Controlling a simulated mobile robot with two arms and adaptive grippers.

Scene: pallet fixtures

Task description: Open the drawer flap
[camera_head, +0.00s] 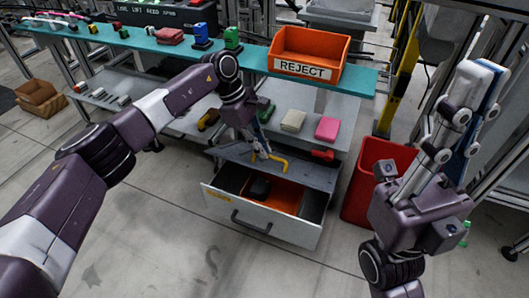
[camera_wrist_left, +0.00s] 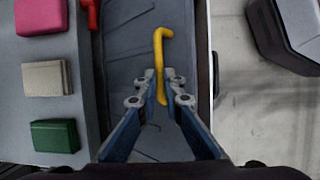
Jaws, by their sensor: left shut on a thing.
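The drawer flap is a dark grey panel (camera_head: 312,174) lying across the back of the open drawer (camera_head: 275,226). It has a yellow bar handle (camera_head: 279,161), which also shows in the left wrist view (camera_wrist_left: 158,50). My left gripper (camera_head: 258,152) is shut on the near end of this handle, with its fingertips (camera_wrist_left: 162,88) on both sides of the bar. The flap still lies over the rear part of the drawer. My right gripper (camera_head: 483,80) is raised at the right, away from the drawer; its fingers overlap in the view, so its opening is unclear.
The drawer holds an orange bin (camera_head: 286,197) with a dark item. Pink (camera_head: 327,129), beige (camera_head: 293,121) and green boxes stand on the shelf behind. A red bin (camera_head: 375,170) is right of the drawer. An orange REJECT bin (camera_head: 305,52) sits on the teal shelf. Floor in front is clear.

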